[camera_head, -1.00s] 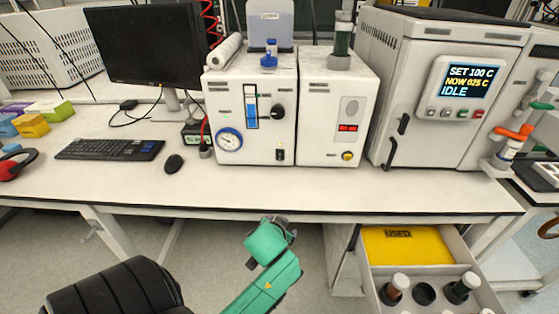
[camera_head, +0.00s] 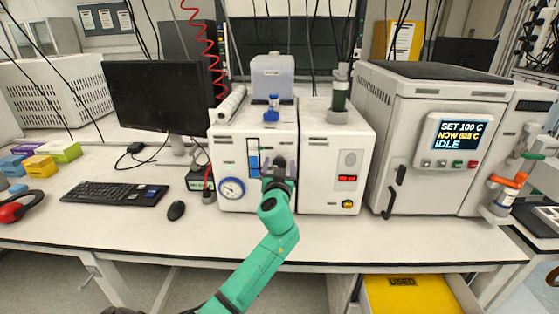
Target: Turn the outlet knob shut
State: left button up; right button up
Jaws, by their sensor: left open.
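A white pump box (camera_head: 226,148) stands on the bench with a round gauge (camera_head: 231,188) and a blue flow column (camera_head: 253,160) on its front. A black round knob (camera_head: 279,161) is on the same front, right of the column; I take it as the outlet knob, but its label is too small to read. My left gripper (camera_head: 279,170), on a green arm, is open in front of the knob, with a finger to either side. I cannot tell whether the fingers touch it. The arm hides the lower right of this front. My right gripper is not in view.
A second white box (camera_head: 322,165) with a red display stands close on the right. The reactor cabinet (camera_head: 405,120) reads SET 100 C, NOW 025 C, IDLE; an orange-handled valve (camera_head: 508,181) is at its right. A mouse (camera_head: 176,210) and keyboard (camera_head: 114,193) lie left. The front bench strip is clear.

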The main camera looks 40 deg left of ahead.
pick_arm(q)
jog(key=shift+w+a, duration=0.3)
jog(key=shift+w, duration=0.05)
jog(key=shift+c, duration=0.3)
grip_shut()
jog(key=shift+m, duration=0.3)
